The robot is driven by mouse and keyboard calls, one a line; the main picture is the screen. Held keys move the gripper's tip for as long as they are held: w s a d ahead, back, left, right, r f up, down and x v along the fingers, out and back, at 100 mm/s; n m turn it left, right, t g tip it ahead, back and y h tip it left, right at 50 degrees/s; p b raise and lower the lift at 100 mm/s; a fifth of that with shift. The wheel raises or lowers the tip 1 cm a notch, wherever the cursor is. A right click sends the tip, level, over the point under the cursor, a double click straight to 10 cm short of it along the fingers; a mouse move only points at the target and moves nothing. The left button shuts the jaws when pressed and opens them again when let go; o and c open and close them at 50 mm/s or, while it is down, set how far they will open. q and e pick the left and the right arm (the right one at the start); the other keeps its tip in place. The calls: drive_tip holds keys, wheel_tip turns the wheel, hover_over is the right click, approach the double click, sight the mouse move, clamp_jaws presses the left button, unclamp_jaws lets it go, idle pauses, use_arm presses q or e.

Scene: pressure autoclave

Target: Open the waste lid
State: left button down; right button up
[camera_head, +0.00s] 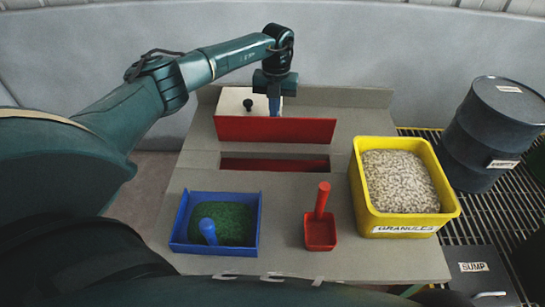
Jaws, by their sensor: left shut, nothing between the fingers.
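A pale lid (235,103) with a black knob (248,104) lies behind a red panel (240,130) at the back of the table. I take it for the waste lid. It shows behind the left part of the panel. My left gripper (274,106) points down at the lid's right side, right of the knob. It is shut and empty, and its fingertips partly hide behind the panel's top edge. I cannot tell whether it touches the lid. My right gripper is not in view.
A red-lined slot (275,164) lies in front of the panel. Nearer are a blue tray (256,225) of green grains, a red scoop (320,232) with an upright handle, and a yellow granules bin (405,222). A dark drum (480,150) stands on grating at right.

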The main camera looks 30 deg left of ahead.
use_arm(q)
drive_tip(key=shift+w+a+f, duration=0.1)
drive_tip(key=shift+w+a, duration=0.1)
drive_tip(key=shift+a, duration=0.05)
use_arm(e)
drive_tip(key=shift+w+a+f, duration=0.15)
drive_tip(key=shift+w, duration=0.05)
use_arm(q)
drive_tip(key=shift+w+a, duration=0.1)
drive_tip(key=shift+a, duration=0.05)
drive_tip(key=shift+r, duration=0.3)
wheel_tip(320, 180, up, 13)
drive_tip(key=b, duration=0.1)
drive_tip(key=shift+w+d+f, duration=0.15)
drive_tip(key=shift+w+d, duration=0.1)
drive_tip(key=shift+d, duration=0.1)
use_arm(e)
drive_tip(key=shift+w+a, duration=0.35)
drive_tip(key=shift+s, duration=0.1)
